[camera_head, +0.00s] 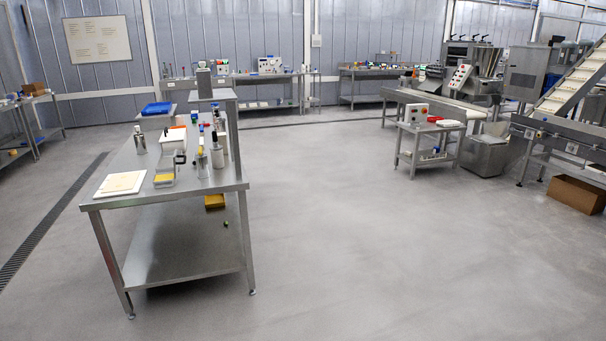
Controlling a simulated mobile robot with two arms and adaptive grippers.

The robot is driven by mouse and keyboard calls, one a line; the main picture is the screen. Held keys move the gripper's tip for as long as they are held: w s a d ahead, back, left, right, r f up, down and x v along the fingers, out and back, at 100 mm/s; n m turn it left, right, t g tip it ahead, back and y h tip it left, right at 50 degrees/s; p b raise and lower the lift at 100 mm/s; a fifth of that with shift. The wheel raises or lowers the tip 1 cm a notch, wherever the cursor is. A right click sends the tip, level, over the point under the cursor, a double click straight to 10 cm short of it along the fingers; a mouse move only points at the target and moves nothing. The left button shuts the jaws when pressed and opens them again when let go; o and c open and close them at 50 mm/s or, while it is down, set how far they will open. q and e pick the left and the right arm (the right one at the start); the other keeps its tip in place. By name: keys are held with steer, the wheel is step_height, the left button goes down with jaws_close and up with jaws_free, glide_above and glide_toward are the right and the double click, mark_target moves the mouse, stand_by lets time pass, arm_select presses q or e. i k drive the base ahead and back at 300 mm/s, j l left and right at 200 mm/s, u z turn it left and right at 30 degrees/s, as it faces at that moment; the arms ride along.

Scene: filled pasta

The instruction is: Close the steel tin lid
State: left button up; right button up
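A steel worktable (150,196) stands left of centre, some way off across the floor. Near its front edge is a small open container (164,179) with yellow contents. A grey upright piece (180,158) stands just behind it; I cannot tell whether this is a raised lid. Steel cylinders stand on the same top: one at the left (139,144), and two at the right, a front one (202,166) and one behind it (217,156). I cannot tell which of these is the steel tin. Neither of my grippers is in view.
A pale board (121,183) lies at the table's front left corner. A blue tray (156,108) is at the back. A drain channel (50,217) runs left of the table. Machines, a small side table (430,128) and a cardboard box (577,194) stand right. The central floor is clear.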

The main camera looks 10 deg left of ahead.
mark_target(175, 163)
steer(key=i+l+u, duration=0.1)
steer(key=i+u, duration=0.4)
steer(key=i+l+u, duration=0.2)
steer(key=i+u, duration=0.3)
steer(key=i+l+u, duration=0.3)
steer(key=u, duration=0.15)
steer(key=l, duration=0.1)
